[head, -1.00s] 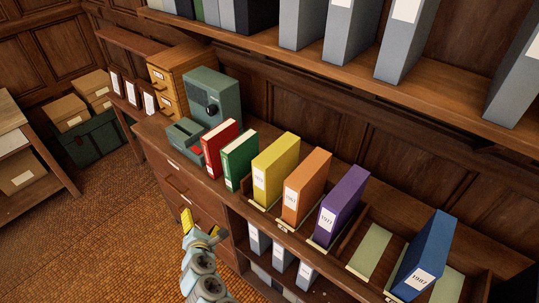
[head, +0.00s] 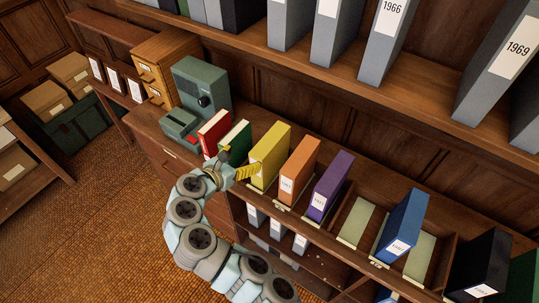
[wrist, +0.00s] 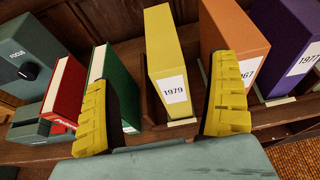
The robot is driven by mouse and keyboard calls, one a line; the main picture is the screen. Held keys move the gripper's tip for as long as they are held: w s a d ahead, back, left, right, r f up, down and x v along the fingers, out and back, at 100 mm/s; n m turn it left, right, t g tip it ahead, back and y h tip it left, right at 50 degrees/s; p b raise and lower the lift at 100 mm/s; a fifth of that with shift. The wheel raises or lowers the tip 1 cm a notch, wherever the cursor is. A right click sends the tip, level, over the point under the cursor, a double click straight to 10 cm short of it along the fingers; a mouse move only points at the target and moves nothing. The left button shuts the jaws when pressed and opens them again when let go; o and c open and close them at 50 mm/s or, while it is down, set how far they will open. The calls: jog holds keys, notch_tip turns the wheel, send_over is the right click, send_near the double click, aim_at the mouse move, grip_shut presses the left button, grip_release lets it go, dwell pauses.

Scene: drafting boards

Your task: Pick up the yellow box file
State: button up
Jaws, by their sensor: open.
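The yellow box file (head: 271,152) stands upright on the shelf between the green and orange files. In the wrist view the yellow box file (wrist: 168,55) carries a white label reading 1979. My gripper (head: 240,163) is in front of it in the head view and hides part of its lower front. In the wrist view my gripper (wrist: 160,105) is open, its yellow ribbed fingers spread wide to either side of the file. The file shows beyond the fingertips' gap, with nothing held.
A green book (head: 234,142) and a red one (head: 214,132) stand left of the file. An orange file (head: 299,170) stands close on the right, then a purple file (head: 330,185). A grey-green machine (head: 201,92) stands farther left. Grey files line the upper shelf (head: 300,60).

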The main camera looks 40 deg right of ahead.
jog(key=p, duration=0.2)
send_near(269, 141)
jog(key=x, duration=0.4)
jog(key=shift+w+d+f, duration=0.15)
jog(key=shift+w+d, duration=0.05)
jog(key=shift+d, duration=0.15)
jog(key=shift+s+x, duration=0.1)
jog(key=shift+x, duration=0.5)
jog(key=shift+s+x, duration=0.15)
jog(key=shift+x, duration=1.95)
jog(key=shift+w+a, duration=0.1)
jog(key=c, duration=1.3)
